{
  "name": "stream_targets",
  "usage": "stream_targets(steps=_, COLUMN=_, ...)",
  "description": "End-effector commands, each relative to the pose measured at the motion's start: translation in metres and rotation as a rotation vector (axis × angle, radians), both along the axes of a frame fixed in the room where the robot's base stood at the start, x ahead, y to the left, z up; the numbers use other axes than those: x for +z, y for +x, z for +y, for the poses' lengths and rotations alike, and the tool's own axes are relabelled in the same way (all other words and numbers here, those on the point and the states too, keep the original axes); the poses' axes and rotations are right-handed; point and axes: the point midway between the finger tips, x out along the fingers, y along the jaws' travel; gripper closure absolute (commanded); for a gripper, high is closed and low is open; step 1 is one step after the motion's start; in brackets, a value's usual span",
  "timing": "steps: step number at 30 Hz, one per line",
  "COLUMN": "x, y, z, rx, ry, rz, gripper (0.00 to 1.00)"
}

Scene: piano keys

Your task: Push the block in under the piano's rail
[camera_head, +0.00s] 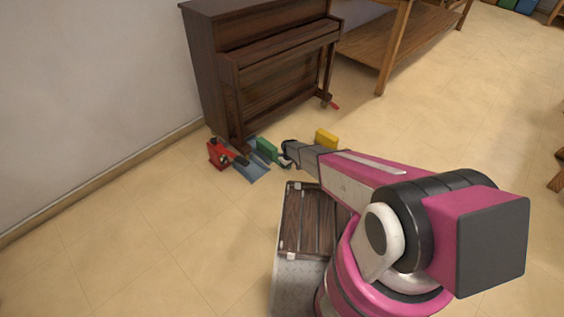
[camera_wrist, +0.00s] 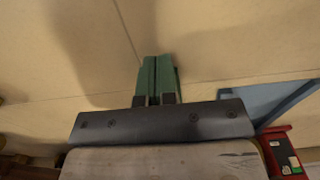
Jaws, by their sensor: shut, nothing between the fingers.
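A green block (camera_head: 266,149) stands on the floor by the piano's front left foot. My gripper (camera_head: 286,157) is low, just right of the block, shut and empty. In the wrist view a green shape (camera_wrist: 158,76), apparently the block, lies just beyond the dark fingertips (camera_wrist: 154,99); whether they touch it is unclear. A yellow block (camera_head: 326,138) lies on the floor behind my wrist. The dark brown upright piano (camera_head: 282,60) stands against the wall; its low rail is hard to make out.
A red jack-like tool (camera_head: 218,153) and a blue-grey wedge (camera_head: 256,172) sit left of the green block. They also show in the wrist view, the wedge (camera_wrist: 272,98) and red tool (camera_wrist: 284,152). A slatted wooden crate (camera_head: 300,220) is nearer.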

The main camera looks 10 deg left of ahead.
Motion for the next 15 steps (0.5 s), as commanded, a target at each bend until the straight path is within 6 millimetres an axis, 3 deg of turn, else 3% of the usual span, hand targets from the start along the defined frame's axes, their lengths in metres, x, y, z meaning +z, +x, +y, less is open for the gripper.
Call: stream_targets(steps=15, x=0.000, y=0.023, z=0.029, rx=0.001, ry=0.000, rz=0.000, gripper=1.00)
